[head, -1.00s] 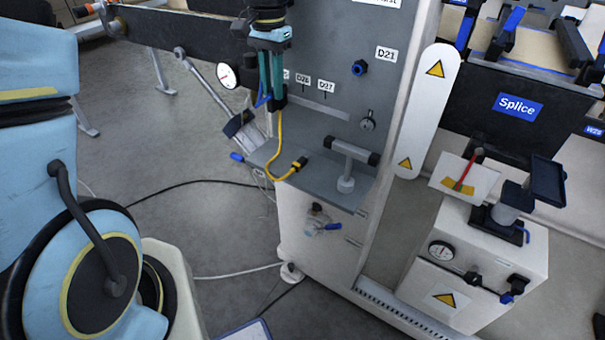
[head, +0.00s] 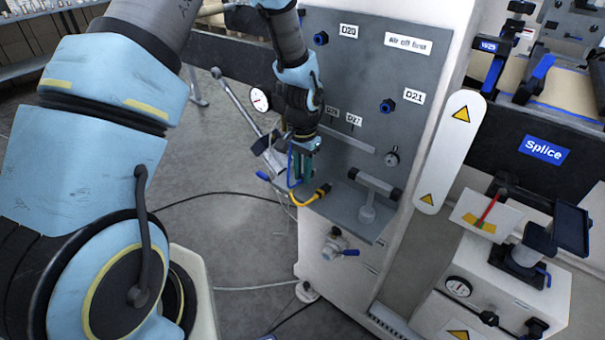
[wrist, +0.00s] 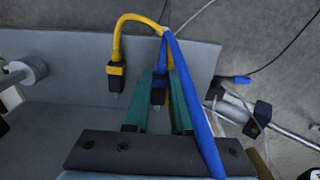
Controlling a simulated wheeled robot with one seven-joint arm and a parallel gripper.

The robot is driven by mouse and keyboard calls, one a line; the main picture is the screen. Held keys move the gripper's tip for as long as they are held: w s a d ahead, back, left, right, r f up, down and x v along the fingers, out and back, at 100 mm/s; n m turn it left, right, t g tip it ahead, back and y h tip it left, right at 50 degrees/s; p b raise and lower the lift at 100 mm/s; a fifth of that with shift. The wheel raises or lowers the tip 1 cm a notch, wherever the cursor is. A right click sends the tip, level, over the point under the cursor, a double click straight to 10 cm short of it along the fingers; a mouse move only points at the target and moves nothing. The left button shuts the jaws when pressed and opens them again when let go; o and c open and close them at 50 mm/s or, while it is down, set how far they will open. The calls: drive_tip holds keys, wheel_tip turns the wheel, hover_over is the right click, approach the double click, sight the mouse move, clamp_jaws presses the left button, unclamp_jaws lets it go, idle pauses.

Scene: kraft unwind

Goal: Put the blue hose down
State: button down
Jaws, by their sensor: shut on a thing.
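My gripper (head: 304,168) is low over the grey shelf (head: 350,213) on the front of the machine cabinet. In the wrist view its two teal fingers (wrist: 160,100) are shut on the dark, blue-banded end fitting of the blue hose (wrist: 195,105). The hose loops from the fitting and runs down the right side of that view. In the head view the blue hose (head: 291,172) is a thin line beside the fingers. I cannot tell whether the fitting touches the shelf.
A yellow hose (head: 312,200) with a black-and-yellow plug (wrist: 116,72) lies beside my gripper at the shelf. A T-shaped handle (head: 370,195) stands on the shelf to the right. Ports D20 (head: 321,39) and D21 (head: 387,105) are on the panel above. A blue lever tip (head: 263,175) sticks out left.

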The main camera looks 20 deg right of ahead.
sight(302, 177)
drive_tip(key=shift+f, duration=0.6)
drive_tip(key=shift+f, duration=0.2)
drive_tip(key=c, duration=0.7)
unclamp_jaws()
drive_tip(key=shift+r, duration=0.1)
drive_tip(key=shift+c, duration=0.2)
wheel_tip(302, 177, up, 12)
drive_tip(key=b, duration=0.3)
drive_tip(key=s+a+r+n, duration=0.2)
drive_tip(key=a+n, duration=0.3)
drive_tip(key=a, duration=1)
drive_tip(key=s+a+r+n+t, duration=0.1)
drive_tip(key=a+n, duration=0.5)
drive_tip(key=a, duration=0.8)
wheel_tip(302, 177, up, 2)
drive_tip(key=shift+s+a+r+t, duration=0.1)
drive_tip(key=shift+s+a+t, duration=0.25)
drive_tip(key=shift+s, duration=0.35)
